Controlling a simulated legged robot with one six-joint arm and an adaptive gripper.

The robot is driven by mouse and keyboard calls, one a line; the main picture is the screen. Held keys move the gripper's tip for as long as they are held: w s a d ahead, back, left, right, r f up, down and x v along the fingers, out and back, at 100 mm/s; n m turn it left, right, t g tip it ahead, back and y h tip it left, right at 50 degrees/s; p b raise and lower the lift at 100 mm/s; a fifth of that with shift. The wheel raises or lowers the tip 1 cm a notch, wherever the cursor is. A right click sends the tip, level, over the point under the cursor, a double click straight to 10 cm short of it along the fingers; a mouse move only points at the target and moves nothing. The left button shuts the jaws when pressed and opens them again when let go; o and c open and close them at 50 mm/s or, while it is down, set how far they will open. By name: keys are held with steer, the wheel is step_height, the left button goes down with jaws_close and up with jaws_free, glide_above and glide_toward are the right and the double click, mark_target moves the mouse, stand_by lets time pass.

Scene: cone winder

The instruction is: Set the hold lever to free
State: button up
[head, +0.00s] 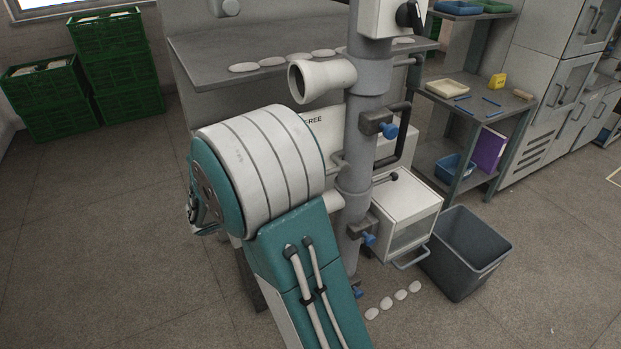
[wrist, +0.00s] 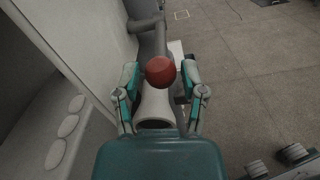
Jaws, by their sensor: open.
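A red ball knob (wrist: 160,71) shows in the wrist view. It looks like the end of the hold lever; its shaft is not clear. My gripper (wrist: 160,67) is open, with one finger on each side of the knob in the picture. I cannot tell whether either finger touches it. A pale flared cone (wrist: 157,105) lies just below the knob in this view. In the head view, a white panel (head: 314,120) with the word FREE is partly hidden behind my arm.
A grey column (head: 361,135) carries a white flared pipe (head: 325,77) and blue knobs (head: 389,130). A white box with a handle (head: 408,215) and a grey bin (head: 466,253) stand right of it. Green crates (head: 112,65) are far left. The left floor is clear.

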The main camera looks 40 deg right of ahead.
steer(key=shift+x, duration=2)
jaws_close()
steer(key=shift+r, duration=0.1)
